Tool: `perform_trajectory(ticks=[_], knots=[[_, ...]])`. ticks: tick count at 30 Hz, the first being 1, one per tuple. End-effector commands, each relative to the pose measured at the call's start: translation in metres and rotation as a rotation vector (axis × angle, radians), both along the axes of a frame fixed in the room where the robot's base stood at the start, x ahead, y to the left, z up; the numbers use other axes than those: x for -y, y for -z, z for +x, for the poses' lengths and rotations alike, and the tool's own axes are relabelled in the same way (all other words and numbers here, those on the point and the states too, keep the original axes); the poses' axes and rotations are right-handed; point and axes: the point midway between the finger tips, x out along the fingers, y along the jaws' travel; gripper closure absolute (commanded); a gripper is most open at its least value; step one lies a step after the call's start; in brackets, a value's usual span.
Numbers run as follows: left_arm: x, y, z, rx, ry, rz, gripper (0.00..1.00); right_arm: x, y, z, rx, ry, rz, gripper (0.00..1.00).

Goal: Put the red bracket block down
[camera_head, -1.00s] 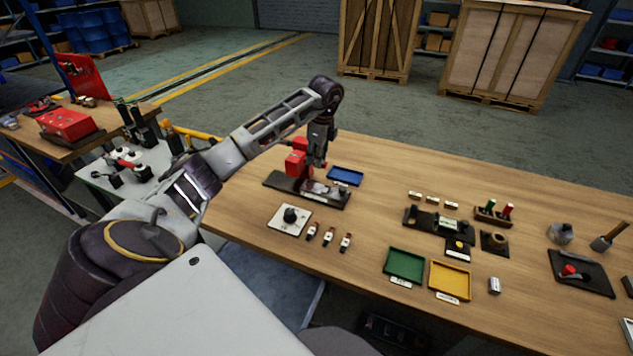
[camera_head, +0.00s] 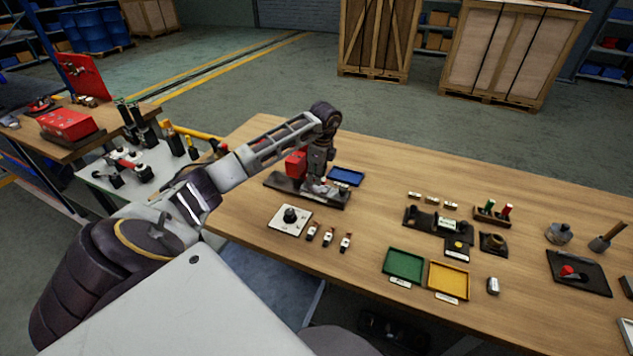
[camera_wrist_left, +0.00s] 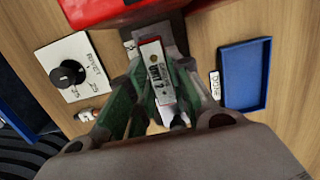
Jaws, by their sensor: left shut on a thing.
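My left gripper (camera_head: 318,185) is low over the dark base plate (camera_head: 338,199) on the wooden table. My right gripper is not in view.
A blue tray (camera_head: 346,176) lies right behind the plate. A white dial plate (camera_head: 290,218) and several small labelled pieces (camera_head: 328,238) lie in front. Green (camera_head: 403,264) and yellow (camera_head: 449,281) trays are further right. Bare tabletop lies between.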

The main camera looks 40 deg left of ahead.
Motion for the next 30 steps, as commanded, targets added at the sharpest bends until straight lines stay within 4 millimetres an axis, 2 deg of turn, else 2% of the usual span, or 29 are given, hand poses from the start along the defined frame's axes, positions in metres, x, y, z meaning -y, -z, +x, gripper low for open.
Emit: perform_trajectory(ticks=[9,23,24,28,30], knots=[[0.000,0.029,-0.001,-0.002,0.000,0.000,1.00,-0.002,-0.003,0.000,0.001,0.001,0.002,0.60],[0.000,0.033,0.000,-0.001,0.000,0.000,1.00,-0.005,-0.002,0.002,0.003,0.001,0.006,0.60],[0.000,0.033,-0.001,-0.001,0.000,0.000,0.74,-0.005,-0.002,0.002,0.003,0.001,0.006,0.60],[0.000,0.033,-0.001,-0.001,0.000,0.000,0.57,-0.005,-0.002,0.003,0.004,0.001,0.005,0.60],[0.000,0.033,-0.001,-0.001,0.000,0.000,0.57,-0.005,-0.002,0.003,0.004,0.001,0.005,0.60]])
